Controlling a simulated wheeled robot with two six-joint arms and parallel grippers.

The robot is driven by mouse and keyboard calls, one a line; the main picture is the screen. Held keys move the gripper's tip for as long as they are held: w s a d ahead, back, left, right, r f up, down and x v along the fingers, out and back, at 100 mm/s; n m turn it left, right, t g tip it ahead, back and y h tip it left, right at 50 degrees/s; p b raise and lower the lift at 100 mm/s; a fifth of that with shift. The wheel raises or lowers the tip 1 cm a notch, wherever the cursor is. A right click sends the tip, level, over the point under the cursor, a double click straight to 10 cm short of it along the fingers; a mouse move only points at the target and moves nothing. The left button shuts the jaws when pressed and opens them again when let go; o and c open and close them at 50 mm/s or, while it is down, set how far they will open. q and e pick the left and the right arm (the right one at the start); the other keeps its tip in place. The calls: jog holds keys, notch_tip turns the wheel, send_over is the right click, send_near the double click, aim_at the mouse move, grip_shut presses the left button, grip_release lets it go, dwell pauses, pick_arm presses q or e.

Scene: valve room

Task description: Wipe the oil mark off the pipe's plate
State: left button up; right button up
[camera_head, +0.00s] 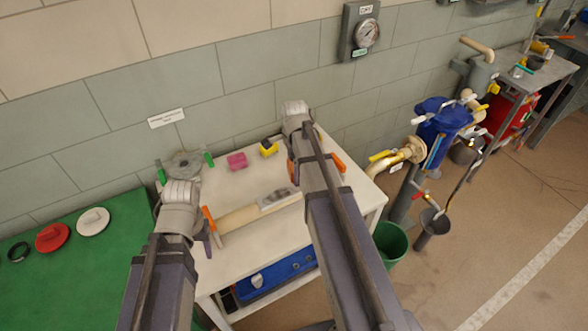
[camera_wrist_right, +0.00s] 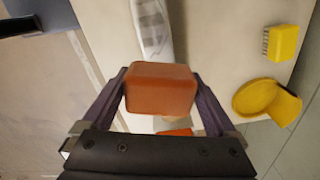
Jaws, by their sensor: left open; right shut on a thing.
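The beige pipe (camera_head: 238,217) lies on the white table, with an orange piece (camera_head: 207,217) at its left end and another (camera_head: 338,162) at its right end. Its pale plate (camera_head: 270,203) bears a dark grey oil mark (camera_head: 283,194); the smudged plate (camera_wrist_right: 152,28) also shows in the right wrist view. My right gripper (camera_head: 293,172) is shut on an orange-brown block (camera_wrist_right: 160,88), close to the plate's right end; contact cannot be told. My arm hides the pipe's right part. My left gripper (camera_head: 207,238) is open and empty by the pipe's left end.
A pink block (camera_head: 237,161) and a yellow block (camera_head: 268,149) lie behind the pipe. A grey round fitting with green handles (camera_head: 184,164) stands at the back left. A green table (camera_head: 70,270) is at left; a green bucket (camera_head: 390,240) stands right of the table.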

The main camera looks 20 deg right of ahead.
notch_tip(320, 180, up, 3)
jog(key=p, duration=0.3)
dwell(0.4)
